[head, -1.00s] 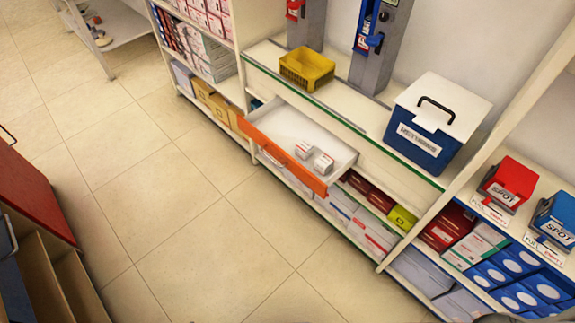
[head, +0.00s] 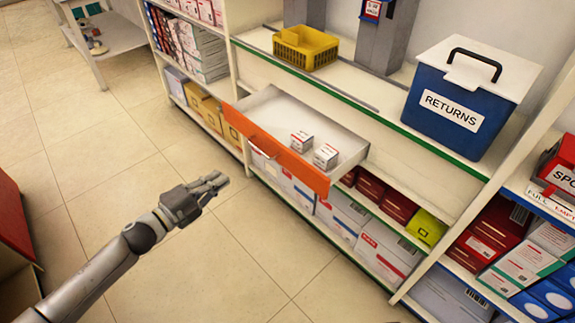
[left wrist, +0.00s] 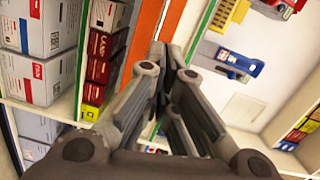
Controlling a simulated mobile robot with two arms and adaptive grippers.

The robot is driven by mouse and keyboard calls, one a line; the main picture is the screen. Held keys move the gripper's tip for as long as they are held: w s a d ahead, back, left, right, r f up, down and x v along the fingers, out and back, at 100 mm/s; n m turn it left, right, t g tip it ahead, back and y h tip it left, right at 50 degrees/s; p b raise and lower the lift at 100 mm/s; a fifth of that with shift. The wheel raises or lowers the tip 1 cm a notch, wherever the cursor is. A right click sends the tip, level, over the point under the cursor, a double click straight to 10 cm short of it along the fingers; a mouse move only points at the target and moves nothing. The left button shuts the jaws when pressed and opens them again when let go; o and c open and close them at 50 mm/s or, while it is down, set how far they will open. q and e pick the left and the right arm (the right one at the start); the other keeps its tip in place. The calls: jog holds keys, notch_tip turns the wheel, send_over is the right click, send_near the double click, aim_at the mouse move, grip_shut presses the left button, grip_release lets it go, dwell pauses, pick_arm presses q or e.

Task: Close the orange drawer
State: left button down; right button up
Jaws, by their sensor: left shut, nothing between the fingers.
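The orange drawer (head: 275,150) is pulled out from under the counter in the head view, with its white inside showing. Two small white and red boxes, one of them here (head: 325,156), lie in it near the orange front. My left gripper (head: 222,181) is shut and empty, in front of the drawer and to the left of it, apart from it in the head view. In the left wrist view the gripper (left wrist: 176,50) points toward the orange drawer front (left wrist: 148,35), which is partly hidden behind the fingers. My right gripper is not in view.
A yellow basket (head: 305,47) and a blue returns box (head: 460,105) stand on the counter above. Shelves below the drawer hold cartons (head: 342,215). A red-topped cabinet (head: 10,215) stands at the left edge. The tiled floor (head: 130,160) between is clear.

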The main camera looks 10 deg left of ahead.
pick_arm(q)
jog(key=d+r+m+h+b, duration=0.1)
jog(key=d+r+m+h, duration=0.1)
jog(key=d+m, duration=0.15)
send_near(279, 146)
jog(key=shift+n+g, duration=0.25)
jog(key=shift+g, duration=0.15)
jog(key=x, duration=0.6)
jog(key=shift+w+r+b, duration=0.1)
jog(key=shift+r+b, duration=0.2)
jog(key=shift+b, duration=0.1)
jog(key=shift+w+d, duration=0.3)
jog(key=shift+w, duration=0.15)
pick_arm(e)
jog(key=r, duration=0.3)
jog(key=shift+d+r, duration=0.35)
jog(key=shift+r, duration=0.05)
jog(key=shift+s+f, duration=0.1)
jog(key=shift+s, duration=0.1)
pick_arm(q)
jog(key=shift+d, duration=0.1)
